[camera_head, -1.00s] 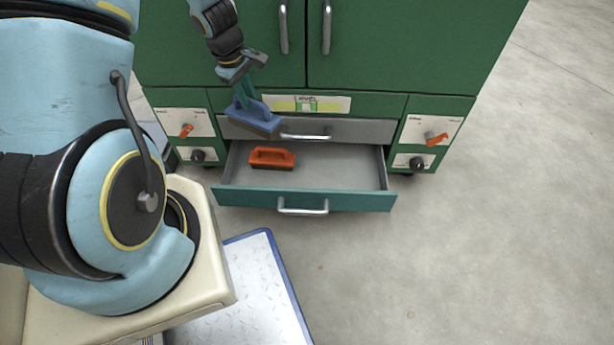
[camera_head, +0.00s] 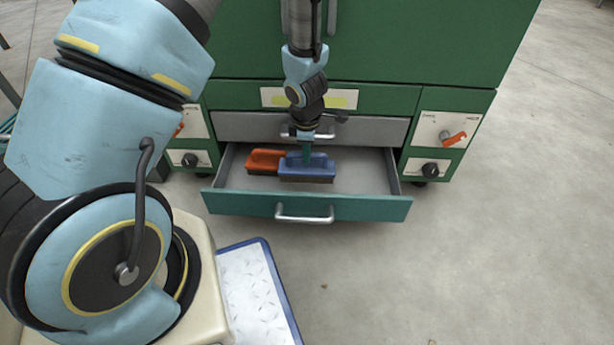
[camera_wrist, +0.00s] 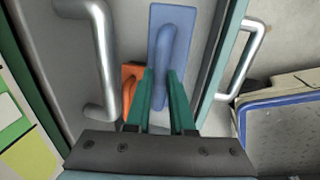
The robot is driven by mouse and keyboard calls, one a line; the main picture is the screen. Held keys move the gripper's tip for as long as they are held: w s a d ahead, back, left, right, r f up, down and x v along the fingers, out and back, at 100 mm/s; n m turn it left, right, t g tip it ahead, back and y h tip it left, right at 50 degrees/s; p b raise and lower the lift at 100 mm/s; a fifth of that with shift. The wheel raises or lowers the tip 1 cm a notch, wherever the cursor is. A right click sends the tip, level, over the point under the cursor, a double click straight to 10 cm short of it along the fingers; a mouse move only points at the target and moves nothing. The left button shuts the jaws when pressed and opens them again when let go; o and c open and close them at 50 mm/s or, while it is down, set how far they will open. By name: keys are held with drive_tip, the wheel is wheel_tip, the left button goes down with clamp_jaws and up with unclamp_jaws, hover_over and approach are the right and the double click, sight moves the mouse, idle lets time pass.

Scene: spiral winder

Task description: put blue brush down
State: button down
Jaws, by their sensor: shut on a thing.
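The blue brush (camera_head: 306,168) is in the open lower drawer (camera_head: 365,208) in the head view, just right of the orange brush (camera_head: 263,162). My gripper (camera_head: 306,156) points down from above and is shut on the blue brush's handle. In the wrist view, the green fingers of my gripper (camera_wrist: 162,90) straddle the blue handle, and the blue brush (camera_wrist: 173,35) extends past them. Part of the orange brush (camera_wrist: 130,82) shows to the left of the fingers. I cannot tell whether the blue brush touches the drawer floor.
The green cabinet (camera_head: 420,45) stands behind the drawer. The grey upper drawer (camera_head: 365,130) is shut above it, with its handle close behind my wrist. The drawer's right side is empty. Orange and black knobs (camera_head: 453,137) flank it. A blue-edged metal plate (camera_head: 252,285) lies in front.

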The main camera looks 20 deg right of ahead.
sight(307, 168)
wheel_tip(307, 168, down, 7)
drive_tip(key=b, duration=0.4)
drive_tip(key=shift+b, duration=0.35)
drive_tip(key=shift+r, duration=0.1)
drive_tip(key=c, duration=1.2)
unclamp_jaws()
drive_tip(key=shift+f, duration=0.2)
drive_tip(key=shift+c, duration=0.2)
drive_tip(key=o, duration=0.5)
drive_tip(key=shift+c, duration=0.2)
wheel_tip(307, 168, up, 12)
drive_tip(key=s+a+p, duration=0.1)
drive_tip(key=s+p, duration=0.1)
drive_tip(key=p, duration=0.6)
drive_tip(key=shift+r, duration=0.15)
